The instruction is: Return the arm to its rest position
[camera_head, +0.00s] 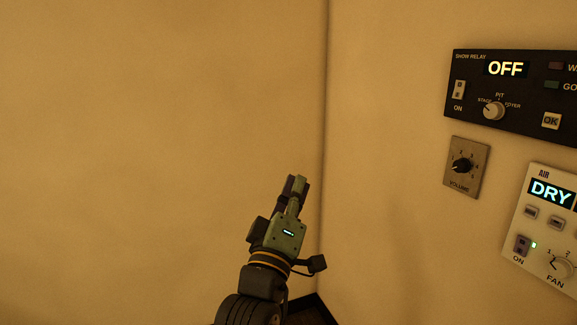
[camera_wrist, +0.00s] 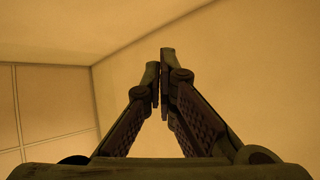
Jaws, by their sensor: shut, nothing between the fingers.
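My gripper (camera_head: 297,184) is in the lower middle of the head view, raised in front of a bare tan wall close to the room corner. Its body is green with dark fingers pointing up. In the wrist view my gripper (camera_wrist: 161,85) has its two fingers together at the tips, with nothing between them. Only bare wall and ceiling show beyond the tips.
On the right wall are a black show relay panel (camera_head: 471,106) reading OFF, a grey volume plate (camera_head: 477,184) with a black knob, and a white air panel (camera_head: 530,208) reading DRY. These are apart from my gripper. The left wall (camera_head: 150,130) is bare.

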